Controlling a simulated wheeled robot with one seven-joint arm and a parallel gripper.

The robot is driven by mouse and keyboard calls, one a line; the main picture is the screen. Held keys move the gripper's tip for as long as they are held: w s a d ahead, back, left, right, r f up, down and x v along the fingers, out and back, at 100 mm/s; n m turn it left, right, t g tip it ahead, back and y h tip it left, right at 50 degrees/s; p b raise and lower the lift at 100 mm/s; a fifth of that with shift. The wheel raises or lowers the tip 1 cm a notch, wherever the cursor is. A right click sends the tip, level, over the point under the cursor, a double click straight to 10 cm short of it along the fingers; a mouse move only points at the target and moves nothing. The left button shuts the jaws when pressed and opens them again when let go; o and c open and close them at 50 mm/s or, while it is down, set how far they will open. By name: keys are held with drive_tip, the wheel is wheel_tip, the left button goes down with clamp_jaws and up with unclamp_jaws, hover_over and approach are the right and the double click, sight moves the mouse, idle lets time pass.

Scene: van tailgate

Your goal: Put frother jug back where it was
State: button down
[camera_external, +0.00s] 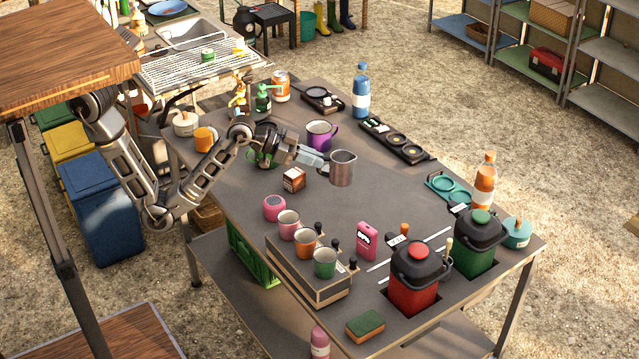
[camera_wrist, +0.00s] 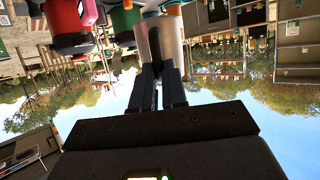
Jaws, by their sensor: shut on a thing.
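The frother jug (camera_external: 342,168) is a small grey metal jug, upright near the middle of the grey table in the external view. My gripper (camera_external: 325,161) reaches it from the left and is shut on it. The jug looks raised a little above the table top, but its exact height is hard to tell. In the wrist view my gripper's fingers (camera_wrist: 159,88) close on the pale metal jug (camera_wrist: 160,42). The fingertips are partly hidden against the jug.
A purple mug (camera_external: 320,134) stands just behind the jug. A small brown box (camera_external: 293,179) is at its left. A black tray with round recesses (camera_external: 397,142) and a teal holder (camera_external: 449,188) lie to the right. A rack (camera_external: 310,287) with several cups is in front. The table's centre is clear.

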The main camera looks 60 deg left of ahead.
drive_tip(key=shift+s+d+f+m+g+h, duration=0.6)
drive_tip(key=shift+s+f, duration=0.6)
drive_tip(key=shift+f, duration=0.55)
drive_tip(key=shift+w+a+f, duration=1.35)
drive_tip(key=shift+w+f, duration=0.05)
drive_tip(key=shift+f, duration=0.45)
drive_tip(key=shift+w+a+f, duration=1.3)
drive_tip(key=shift+w+f, duration=0.1)
drive_tip(key=shift+f, duration=0.4)
drive_tip(key=shift+w+a+f, duration=1.35)
drive_tip(key=shift+w+f, duration=0.05)
drive_tip(key=shift+f, duration=0.45)
drive_tip(key=c, duration=1.2)
unclamp_jaws()
drive_tip(key=shift+o, duration=0.2)
drive_tip(key=v, duration=1.2)
drive_tip(key=shift+f, duration=0.1)
